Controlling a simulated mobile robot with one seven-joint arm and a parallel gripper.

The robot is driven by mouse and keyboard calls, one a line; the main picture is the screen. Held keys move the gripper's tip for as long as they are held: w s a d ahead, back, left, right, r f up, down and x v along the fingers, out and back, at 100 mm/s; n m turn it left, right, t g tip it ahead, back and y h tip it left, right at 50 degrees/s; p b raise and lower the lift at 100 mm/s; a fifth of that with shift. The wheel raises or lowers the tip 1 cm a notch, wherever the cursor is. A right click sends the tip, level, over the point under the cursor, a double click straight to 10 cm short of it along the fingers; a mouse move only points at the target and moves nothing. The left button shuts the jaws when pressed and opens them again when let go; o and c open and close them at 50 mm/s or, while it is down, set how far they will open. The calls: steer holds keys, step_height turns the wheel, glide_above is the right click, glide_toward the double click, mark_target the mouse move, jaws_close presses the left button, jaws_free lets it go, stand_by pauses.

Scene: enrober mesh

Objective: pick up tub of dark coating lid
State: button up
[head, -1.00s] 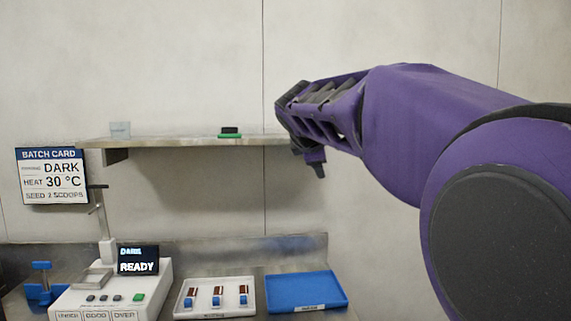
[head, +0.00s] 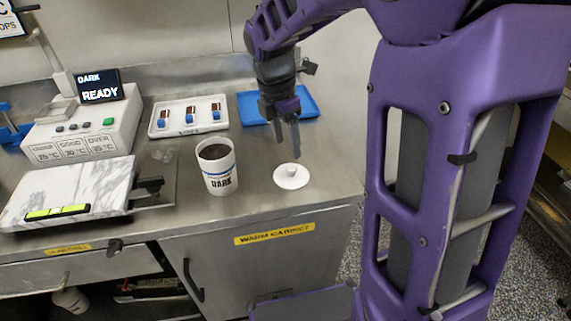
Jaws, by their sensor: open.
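The lid (head: 291,177) is a round white disc with a small knob on top. It lies flat on the steel counter at the right, close to the front edge. The tub of dark coating (head: 217,168) is a white cup marked DARK, standing upright and uncovered to the left of the lid, with dark brown contents showing. My gripper (head: 287,150) points down above and behind the lid, with its fingers apart and nothing between them. It appears clear of the lid, though the exact height is hard to tell.
A blue tray (head: 308,100) lies behind my gripper. A white tray (head: 160,131) with several small pieces is to its left. A machine reading READY (head: 95,125) and a marble slab (head: 75,190) fill the left. Bare counter surrounds the lid.

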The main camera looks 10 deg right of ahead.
mark_target(291, 167)
steer(key=f, duration=0.2)
steer(key=f+b, duration=0.1)
steer(key=f, duration=0.2)
steer(key=d+f, duration=0.1)
steer(key=f, duration=0.1)
steer(key=shift+w+d+f+b, duration=0.1)
steer(key=shift+w+f+b, duration=0.1)
steer(key=shift+f+b, duration=0.1)
jaws_close()
